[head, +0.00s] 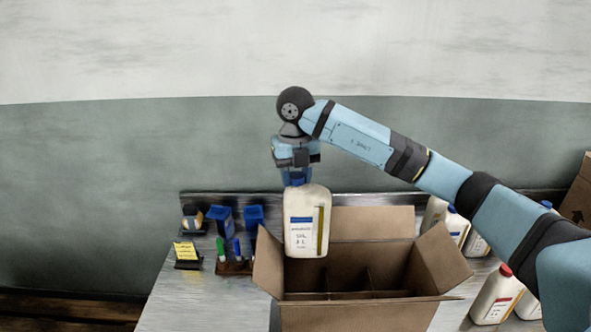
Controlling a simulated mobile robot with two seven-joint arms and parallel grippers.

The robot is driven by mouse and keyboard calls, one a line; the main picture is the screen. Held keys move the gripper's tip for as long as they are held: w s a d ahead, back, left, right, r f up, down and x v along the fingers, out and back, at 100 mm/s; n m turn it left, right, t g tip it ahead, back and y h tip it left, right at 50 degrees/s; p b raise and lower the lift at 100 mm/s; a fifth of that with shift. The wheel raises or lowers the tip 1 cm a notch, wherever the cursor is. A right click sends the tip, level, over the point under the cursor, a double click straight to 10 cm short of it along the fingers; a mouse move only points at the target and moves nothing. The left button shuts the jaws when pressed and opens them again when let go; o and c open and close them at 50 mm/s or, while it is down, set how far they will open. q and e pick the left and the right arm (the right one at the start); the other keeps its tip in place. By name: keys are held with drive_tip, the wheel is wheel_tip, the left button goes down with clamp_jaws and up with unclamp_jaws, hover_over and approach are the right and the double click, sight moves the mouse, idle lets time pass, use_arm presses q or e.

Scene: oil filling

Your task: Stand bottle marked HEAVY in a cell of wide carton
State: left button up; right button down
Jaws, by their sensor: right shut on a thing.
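My right gripper (297,174) is shut on the blue cap of a cream bottle (306,222). The bottle hangs upright, with a blue-banded label and a yellowish strip down its front. Its label text is too small to read with certainty. The open wide carton (355,317) stands on the table with its flaps spread. The bottle's base shows over the left part of the carton's opening, near the left flap; its exact height over the cells is unclear. Dividers (372,280) show inside, and the visible cells look empty. My left gripper is out of view.
Several bottles stand right of the carton, including a red-capped one (497,295) and blue-capped ones (457,224). At the left are blue-topped items (219,218), a marker holder (234,267) and a yellow note stand (186,253). A brown box (579,205) is at the right edge.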

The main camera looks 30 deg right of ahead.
sight(296, 197)
wheel_tip(296, 197, down, 6)
drive_tip(key=shift+f+b, duration=0.1)
drive_tip(key=shift+b, duration=0.75)
wheel_tip(296, 197, down, 13)
drive_tip(key=b, duration=0.8)
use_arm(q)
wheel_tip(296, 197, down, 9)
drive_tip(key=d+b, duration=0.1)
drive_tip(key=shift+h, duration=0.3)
use_arm(e)
drive_tip(key=shift+f, duration=0.85)
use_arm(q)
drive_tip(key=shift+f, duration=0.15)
